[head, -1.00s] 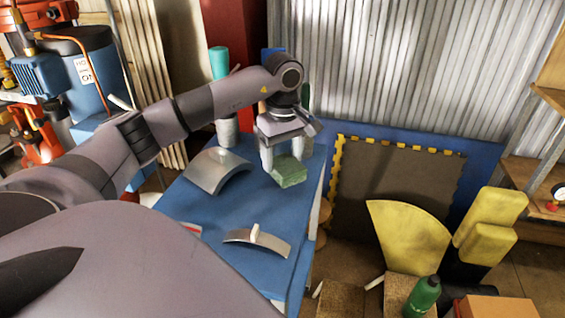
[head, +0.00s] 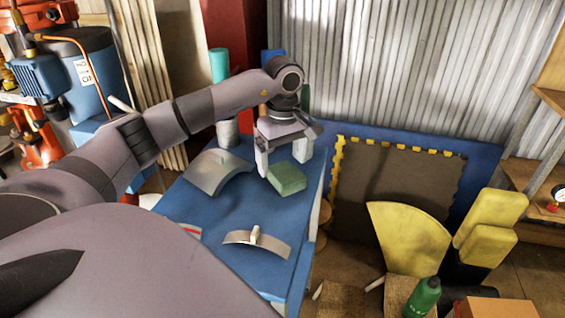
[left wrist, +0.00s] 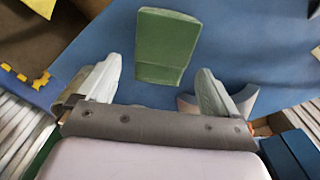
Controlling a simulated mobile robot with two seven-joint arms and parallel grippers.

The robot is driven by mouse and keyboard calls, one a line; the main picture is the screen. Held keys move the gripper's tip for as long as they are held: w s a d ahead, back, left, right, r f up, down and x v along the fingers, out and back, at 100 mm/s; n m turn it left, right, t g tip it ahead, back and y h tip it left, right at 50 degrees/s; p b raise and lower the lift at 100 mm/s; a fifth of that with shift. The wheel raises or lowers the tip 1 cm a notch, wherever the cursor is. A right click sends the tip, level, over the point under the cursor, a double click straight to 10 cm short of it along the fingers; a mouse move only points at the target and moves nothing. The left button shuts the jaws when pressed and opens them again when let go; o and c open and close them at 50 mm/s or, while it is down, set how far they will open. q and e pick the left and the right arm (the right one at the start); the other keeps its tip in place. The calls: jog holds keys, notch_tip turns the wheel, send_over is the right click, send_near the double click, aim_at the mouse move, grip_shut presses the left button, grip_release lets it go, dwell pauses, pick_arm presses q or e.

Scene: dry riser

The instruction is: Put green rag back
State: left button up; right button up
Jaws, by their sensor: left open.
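The green rag (head: 287,178) is a folded block lying on the blue table (head: 205,220), near its right edge. It also shows in the left wrist view (left wrist: 166,45), at the top middle beyond the fingertips. My left gripper (head: 286,158) is open just above and behind the rag, its two fingers spread and apart from it. In the left wrist view my gripper (left wrist: 160,82) has an empty gap between its fingers. My right gripper is not in view.
A curved metal sheet (head: 216,172) lies left of the rag, and a curved strip with a pale handle (head: 258,241) lies nearer. A teal roll (head: 219,66) stands behind. Yellow panels (head: 410,238) and a green bottle (head: 424,296) are at right, off the table.

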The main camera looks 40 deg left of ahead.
aim_at(283, 171)
pick_arm(q)
notch_tip(283, 171, up, 10)
jog(key=shift+d+r+p, duration=0.2)
jog(key=shift+r+p, duration=0.05)
jog(key=shift+p, duration=0.2)
jog(key=shift+s+f, duration=0.1)
jog(key=shift+s, duration=0.05)
